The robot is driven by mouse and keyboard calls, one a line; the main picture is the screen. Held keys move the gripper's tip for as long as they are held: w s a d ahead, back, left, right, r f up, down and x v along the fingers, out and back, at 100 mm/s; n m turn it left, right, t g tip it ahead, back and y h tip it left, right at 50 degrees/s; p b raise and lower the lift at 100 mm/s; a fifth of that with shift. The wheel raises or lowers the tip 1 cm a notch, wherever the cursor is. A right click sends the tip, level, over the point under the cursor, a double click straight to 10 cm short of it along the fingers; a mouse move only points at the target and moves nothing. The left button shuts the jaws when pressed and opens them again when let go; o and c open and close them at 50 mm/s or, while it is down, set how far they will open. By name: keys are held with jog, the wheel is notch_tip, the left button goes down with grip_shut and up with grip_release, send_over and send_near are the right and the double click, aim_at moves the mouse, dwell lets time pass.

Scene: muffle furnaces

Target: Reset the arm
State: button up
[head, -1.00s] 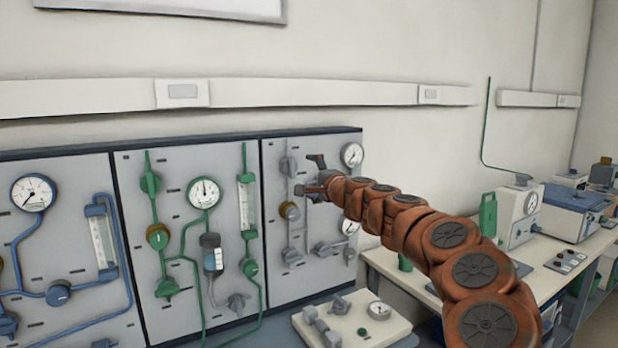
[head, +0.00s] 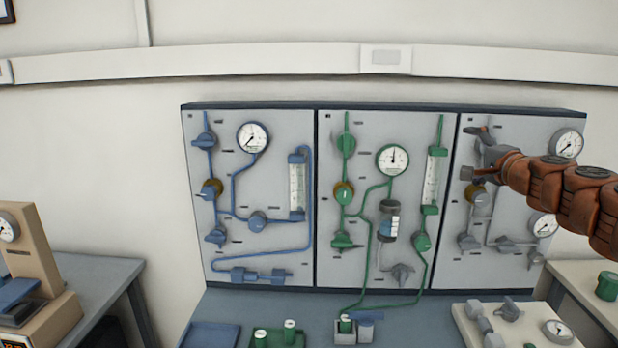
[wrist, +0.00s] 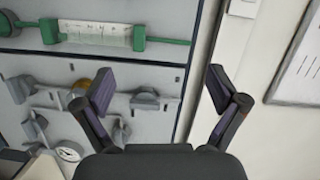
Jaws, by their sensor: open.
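My gripper (head: 479,152) is at the right in the head view, at the end of my orange-brown arm, which reaches in from the right edge. It is in front of the right, grey-piped panel (head: 470,270). In the wrist view my gripper (wrist: 160,92) has its two dark fingers spread wide apart with nothing between them. Behind the fingers that view shows grey valves on a panel and a green-capped flow tube (wrist: 115,32), all turned sideways.
A blue-piped panel (head: 285,130) and a green-piped panel (head: 330,270) stand left of my gripper. Below is a blue-grey bench (head: 230,305) with green-topped items. A beige instrument (head: 40,245) stands at the far left.

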jog(key=s+a+f+n+g+y, duration=0.1)
jog(key=s+a+n+g+y, duration=0.2)
jog(key=a, duration=0.7)
jog(key=s+a+f+n+g+y, duration=0.2)
jog(key=s+a+n, duration=0.25)
jog(key=a, duration=0.55)
jog(key=s+a+f+n+g, duration=0.4)
jog(key=s+a+f, duration=0.4)
jog(key=s+a, duration=0.15)
jog(key=s+f+n+g+h, duration=0.35)
jog(key=s+f+g, duration=0.25)
jog(key=s+f, duration=0.8)
jog(key=s+d+f+g+h, duration=0.2)
jog(key=s+d+f, duration=0.1)
jog(key=s, duration=0.6)
jog(key=s+d+f+g+h, duration=0.2)
jog(key=s+d, duration=0.4)
jog(key=s, duration=0.3)
jog(key=shift+f+p, duration=0.4)
